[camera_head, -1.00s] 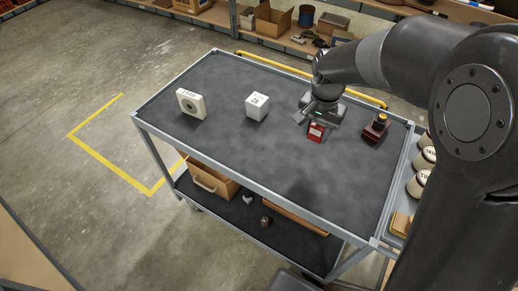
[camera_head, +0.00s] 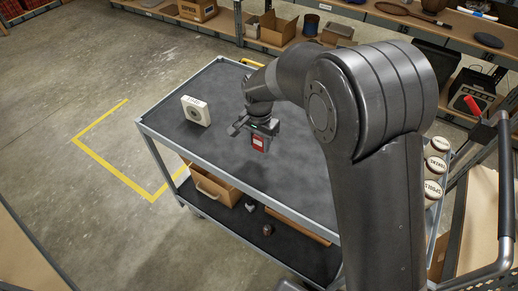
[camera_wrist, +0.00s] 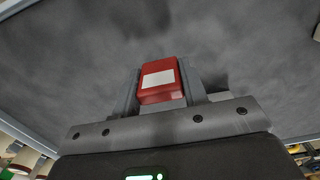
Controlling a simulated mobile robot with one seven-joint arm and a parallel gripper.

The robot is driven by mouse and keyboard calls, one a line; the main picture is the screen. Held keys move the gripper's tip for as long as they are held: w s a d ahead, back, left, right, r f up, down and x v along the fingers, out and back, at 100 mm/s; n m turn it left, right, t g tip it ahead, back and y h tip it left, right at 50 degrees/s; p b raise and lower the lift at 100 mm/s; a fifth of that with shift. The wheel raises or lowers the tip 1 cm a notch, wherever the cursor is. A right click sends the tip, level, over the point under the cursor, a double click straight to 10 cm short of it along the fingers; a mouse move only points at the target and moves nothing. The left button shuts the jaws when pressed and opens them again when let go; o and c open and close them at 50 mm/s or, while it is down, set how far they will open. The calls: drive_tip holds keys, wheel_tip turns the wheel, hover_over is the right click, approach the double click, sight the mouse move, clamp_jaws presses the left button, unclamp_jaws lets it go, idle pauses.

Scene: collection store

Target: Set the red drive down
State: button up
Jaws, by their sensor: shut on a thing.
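The red drive (camera_head: 258,143) is a small red block with a white label. My gripper (camera_head: 262,135) is shut on it, over the dark top of the trolley (camera_head: 225,165). In the wrist view the red drive (camera_wrist: 158,80) sits between the two fingers, its label facing the camera. I cannot tell for sure whether its lower edge touches the trolley top or is a little above it.
A white box with a round dark opening (camera_head: 196,111) stands on the trolley's left part. My arm hides the trolley's right part. Labelled jars (camera_head: 435,165) stand at the right. The trolley top's front middle is clear.

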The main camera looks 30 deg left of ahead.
sight(259, 150)
drive_tip(key=shift+f, duration=1.95)
drive_tip(key=shift+f, duration=0.2)
drive_tip(key=o, duration=1)
drive_tip(key=shift+c, duration=0.2)
wheel_tip(259, 150, up, 12)
drive_tip(key=shift+r, duration=0.15)
